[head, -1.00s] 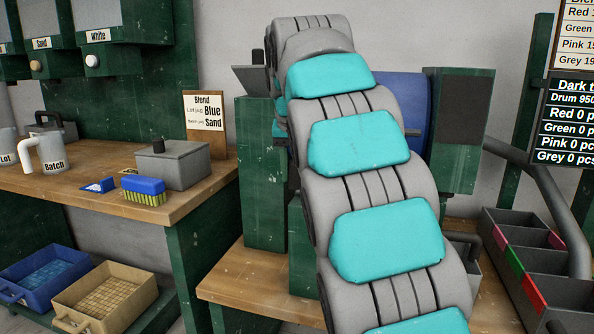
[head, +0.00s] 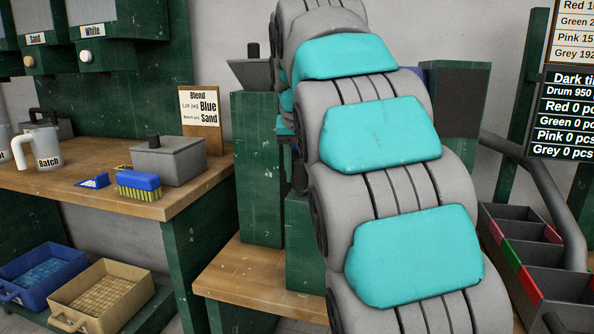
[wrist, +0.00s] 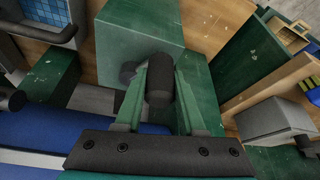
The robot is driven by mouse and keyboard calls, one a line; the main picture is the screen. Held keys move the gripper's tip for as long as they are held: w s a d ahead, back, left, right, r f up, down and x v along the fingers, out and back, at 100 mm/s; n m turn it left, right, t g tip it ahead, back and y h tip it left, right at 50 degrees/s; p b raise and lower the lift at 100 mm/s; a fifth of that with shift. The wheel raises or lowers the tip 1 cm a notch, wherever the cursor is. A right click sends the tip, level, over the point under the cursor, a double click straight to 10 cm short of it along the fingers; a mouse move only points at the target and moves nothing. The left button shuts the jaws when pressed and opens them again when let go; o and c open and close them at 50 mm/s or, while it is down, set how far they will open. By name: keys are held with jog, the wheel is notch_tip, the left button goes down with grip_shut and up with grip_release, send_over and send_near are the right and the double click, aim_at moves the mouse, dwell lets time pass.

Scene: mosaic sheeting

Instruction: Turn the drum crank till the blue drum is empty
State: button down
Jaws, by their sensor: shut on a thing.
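The blue drum (wrist: 50,130) fills the lower left of the wrist view. In the head view my arm hides nearly all of the drum. The crank's dark round handle (wrist: 160,82) stands between the two green fingers of my gripper (wrist: 160,72) in the wrist view. The gripper is shut on this handle. The rest of the crank is hidden or hard to make out. My gripper's fingers cannot be made out behind my arm in the head view. The drum's inside is not visible.
A wooden bench (head: 100,190) on the left carries a lidded grey box (head: 170,160), a blue brush (head: 138,183) and a Batch jug (head: 42,148). Blue (head: 38,265) and sand (head: 100,295) trays sit below. A divided grey bin (head: 525,250) stands right, under a dark tally board (head: 560,110).

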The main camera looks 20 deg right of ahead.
jog(key=shift+c, duration=2.2)
grip_release()
jog(key=shift+v, duration=0.8)
jog(key=shift+p+v, duration=1.1)
jog(key=shift+v, duration=2)
jog(key=s+a+f+n+g, duration=0.2)
jog(key=s+f+g, duration=0.1)
jog(key=s+f, duration=1.4)
jog(key=s+a+f+n+g+y, duration=0.1)
jog(key=s+a+f+g, duration=0.2)
jog(key=s+f, duration=1.4)
jog(key=shift+f+n, duration=0.3)
jog(key=shift+n, duration=0.1)
